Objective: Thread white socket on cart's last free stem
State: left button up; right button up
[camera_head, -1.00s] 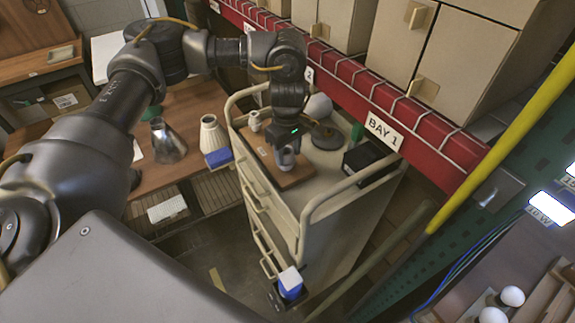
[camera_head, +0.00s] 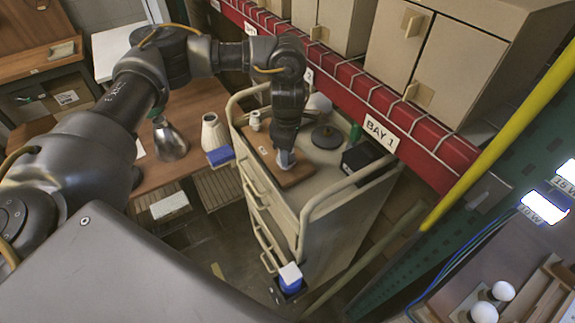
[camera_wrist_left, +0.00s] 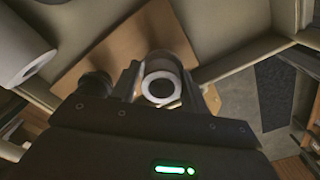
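My left gripper (camera_head: 284,152) is over the wooden board (camera_head: 297,178) on the cart (camera_head: 330,215). Its fingers (camera_wrist_left: 162,88) are closed around a white socket (camera_wrist_left: 161,79), seen end-on as a ring in the left wrist view. The socket shows as a small pale patch (camera_head: 286,161) in the head view. I cannot tell whether a stem is inside the ring or whether the socket touches the board. Another white fitting (camera_head: 255,119) stands at the board's far left. A dark round base (camera_head: 326,137) sits on the cart top. My right gripper is out of view.
A cart rail (camera_head: 345,190) borders the near right side. A black box (camera_head: 362,156), a green item (camera_head: 355,132) and a pale rounded shade (camera_head: 319,103) stand near the red shelf beam (camera_head: 345,88). A blue-and-white item (camera_head: 290,277) sits low by the cart.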

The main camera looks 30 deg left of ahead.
pick_arm(q)
jog(key=shift+s+a+f, duration=0.15)
jog(key=shift+s+f, duration=0.15)
jog(key=shift+f, duration=0.1)
grip_shut()
jog(key=shift+f+m+b, duration=0.1)
jog(key=shift+m+b, duration=0.35)
jog(key=shift+m, duration=0.25)
jog(key=m+b, duration=0.1)
jog(key=m, duration=0.3)
jog(key=shift+b, duration=0.3)
jog(key=shift+m, duration=0.7)
jog(key=m+b, duration=0.1)
jog(key=m, duration=0.2)
jog(key=shift+s+f, duration=0.1)
jog(key=shift+a+m+b, duration=0.1)
jog(key=shift+m+b, duration=0.45)
jog(key=shift+m, duration=1.35)
